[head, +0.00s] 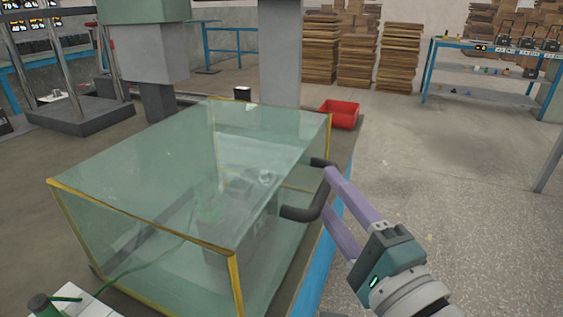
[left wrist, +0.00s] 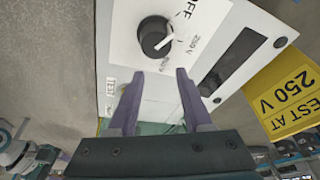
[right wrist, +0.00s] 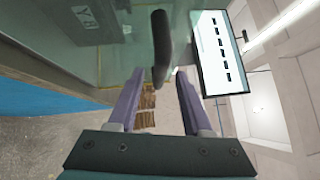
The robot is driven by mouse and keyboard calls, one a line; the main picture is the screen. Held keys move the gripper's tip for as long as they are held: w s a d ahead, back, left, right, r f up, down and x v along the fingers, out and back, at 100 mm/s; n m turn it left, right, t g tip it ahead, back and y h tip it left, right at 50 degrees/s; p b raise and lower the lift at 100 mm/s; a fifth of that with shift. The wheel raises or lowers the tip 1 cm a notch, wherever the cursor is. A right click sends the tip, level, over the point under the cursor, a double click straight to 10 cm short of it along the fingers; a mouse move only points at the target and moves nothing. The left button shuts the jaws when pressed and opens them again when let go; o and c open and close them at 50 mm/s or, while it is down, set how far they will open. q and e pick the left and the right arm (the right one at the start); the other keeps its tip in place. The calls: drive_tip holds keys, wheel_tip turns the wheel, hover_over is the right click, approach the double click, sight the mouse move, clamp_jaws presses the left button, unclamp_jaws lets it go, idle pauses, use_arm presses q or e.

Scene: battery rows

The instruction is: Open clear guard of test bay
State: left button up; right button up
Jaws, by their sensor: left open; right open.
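The clear guard (head: 140,165) is a greenish see-through box with yellow edges. It stands closed over the test bay in the head view, with dim equipment showing inside. Its black bar handle (head: 299,214) is on the right side. My right gripper (head: 328,191) is open at the handle. In the right wrist view the handle (right wrist: 160,40) reaches between the spread purple fingers (right wrist: 160,75); I cannot tell whether they touch it. My left gripper (left wrist: 157,75) shows only in the left wrist view, open and empty before a panel with a black knob (left wrist: 153,36).
A yellow sign (left wrist: 290,100) reads "TEST AT 250 V" beside the panel. A red bin (head: 340,114) is behind the guard. Stacks of cardboard (head: 357,60) and a blue-framed bench (head: 490,92) stand farther back. The floor to the right is clear.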

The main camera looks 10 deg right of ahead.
drive_tip(key=shift+x, duration=1.15)
drive_tip(key=shift+c, duration=0.2)
clamp_jaws()
idle(0.4)
